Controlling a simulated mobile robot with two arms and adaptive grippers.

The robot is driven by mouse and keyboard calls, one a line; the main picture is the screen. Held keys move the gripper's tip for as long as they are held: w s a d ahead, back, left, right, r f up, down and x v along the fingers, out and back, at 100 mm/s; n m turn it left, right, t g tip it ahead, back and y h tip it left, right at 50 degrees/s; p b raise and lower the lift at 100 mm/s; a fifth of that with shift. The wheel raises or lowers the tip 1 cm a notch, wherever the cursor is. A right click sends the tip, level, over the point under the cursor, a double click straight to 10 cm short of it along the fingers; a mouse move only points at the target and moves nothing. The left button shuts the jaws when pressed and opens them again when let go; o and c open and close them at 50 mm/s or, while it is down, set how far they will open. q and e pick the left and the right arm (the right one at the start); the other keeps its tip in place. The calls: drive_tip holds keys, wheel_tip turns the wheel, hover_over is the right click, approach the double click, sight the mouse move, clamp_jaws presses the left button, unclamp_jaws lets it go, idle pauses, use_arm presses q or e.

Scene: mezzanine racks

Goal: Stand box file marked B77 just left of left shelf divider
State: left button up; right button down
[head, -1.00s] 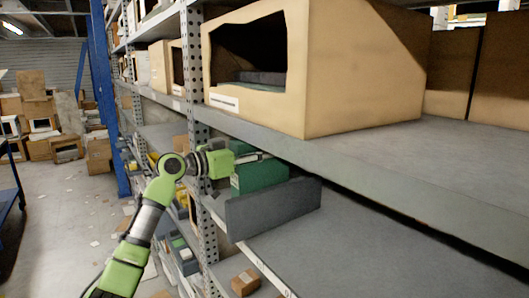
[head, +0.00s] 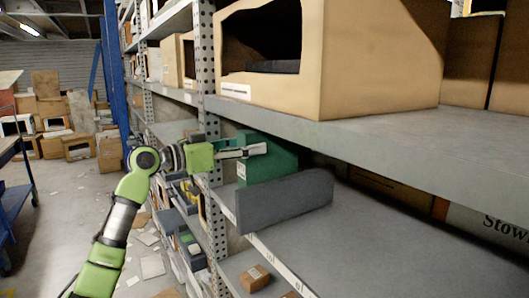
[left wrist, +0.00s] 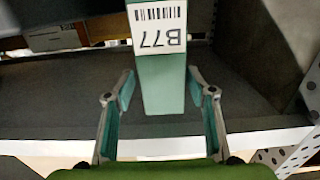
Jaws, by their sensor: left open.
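The green box file (head: 266,163) stands on the lower shelf, left of the grey shelf divider (head: 285,201), which hides part of it. I cannot tell whether they touch. In the left wrist view the box file (left wrist: 162,85) shows its white label, B77, upside down. My left gripper (head: 252,151) is at the box file's front. In the left wrist view its open fingers (left wrist: 160,88) lie on either side of the file, with narrow gaps. My right gripper is not in view.
A perforated rack upright (head: 206,70) stands left of the file. The shelf above (head: 400,130) carries a large cardboard bin (head: 375,65) and overhangs the file. The lower shelf (head: 390,235) is bare right of the divider. A small carton (head: 254,279) sits lower down.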

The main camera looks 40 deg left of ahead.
use_arm(q)
drive_tip(key=b+v, duration=0.1)
drive_tip(key=v, duration=0.3)
drive_tip(key=shift+s, duration=0.15)
idle(0.4)
